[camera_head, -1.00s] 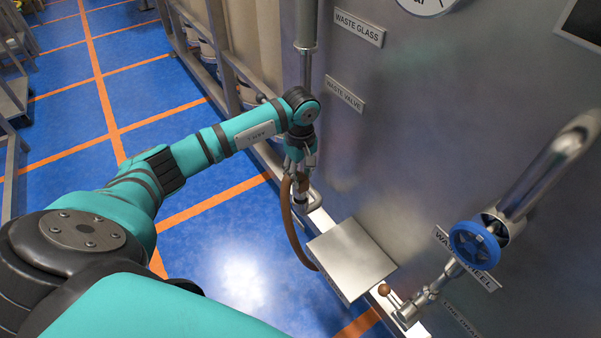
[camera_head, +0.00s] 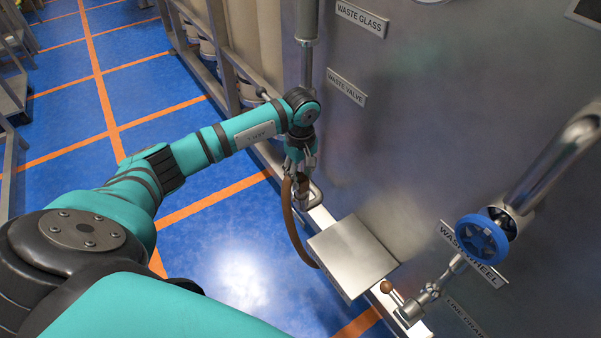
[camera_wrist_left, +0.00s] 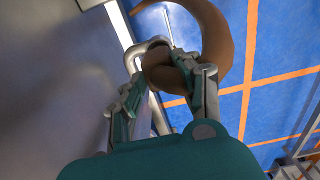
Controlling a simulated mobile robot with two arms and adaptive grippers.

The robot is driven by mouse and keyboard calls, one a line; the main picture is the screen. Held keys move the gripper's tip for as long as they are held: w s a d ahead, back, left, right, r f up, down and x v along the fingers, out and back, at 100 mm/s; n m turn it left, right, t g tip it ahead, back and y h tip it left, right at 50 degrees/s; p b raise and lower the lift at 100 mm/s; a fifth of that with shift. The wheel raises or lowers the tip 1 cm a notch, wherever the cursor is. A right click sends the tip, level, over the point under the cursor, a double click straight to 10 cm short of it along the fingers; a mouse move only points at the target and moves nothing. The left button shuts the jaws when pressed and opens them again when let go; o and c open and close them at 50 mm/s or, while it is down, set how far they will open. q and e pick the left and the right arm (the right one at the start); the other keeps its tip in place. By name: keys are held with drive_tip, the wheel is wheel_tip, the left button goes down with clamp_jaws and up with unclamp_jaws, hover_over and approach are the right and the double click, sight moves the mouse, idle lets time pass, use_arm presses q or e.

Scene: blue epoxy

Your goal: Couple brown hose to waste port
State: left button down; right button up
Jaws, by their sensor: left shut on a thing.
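My left gripper (camera_head: 302,168) is at the foot of the steel panel, pointing down, beside the bent metal pipe. It is shut on the brown hose (camera_head: 289,222), which hangs in a curve down toward the steel box. In the left wrist view the brown hose (camera_wrist_left: 221,38) loops up and round to its end between the fingers (camera_wrist_left: 160,84). A bent metal pipe (camera_wrist_left: 147,48) shows right behind the hose end; I cannot tell whether they touch. The waste port is not clearly identifiable; the gripper hides part of that spot. My right gripper is not in view.
A steel box with a flat lid (camera_head: 353,256) stands right of the hose. A blue handwheel (camera_head: 481,239) and a lever with a brown knob (camera_head: 386,287) stick out at the right. Labels include WASTE VALVE (camera_head: 346,87). Blue floor (camera_head: 232,240) is open at left.

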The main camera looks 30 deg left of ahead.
use_arm(q)
drive_tip(key=shift+f+b, duration=0.95)
drive_tip(key=shift+f, duration=0.25)
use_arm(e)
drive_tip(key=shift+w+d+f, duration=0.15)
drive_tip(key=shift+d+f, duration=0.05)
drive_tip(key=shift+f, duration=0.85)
use_arm(q)
drive_tip(key=c, duration=0.8)
unclamp_jaws()
drive_tip(key=shift+c, duration=0.2)
drive_tip(key=shift+r+p, duration=1.65)
drive_tip(key=shift+r, duration=0.9)
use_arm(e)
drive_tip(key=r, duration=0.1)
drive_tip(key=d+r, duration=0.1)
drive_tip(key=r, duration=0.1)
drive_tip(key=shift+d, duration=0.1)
use_arm(q)
wheel_tip(320, 180, up, 8)
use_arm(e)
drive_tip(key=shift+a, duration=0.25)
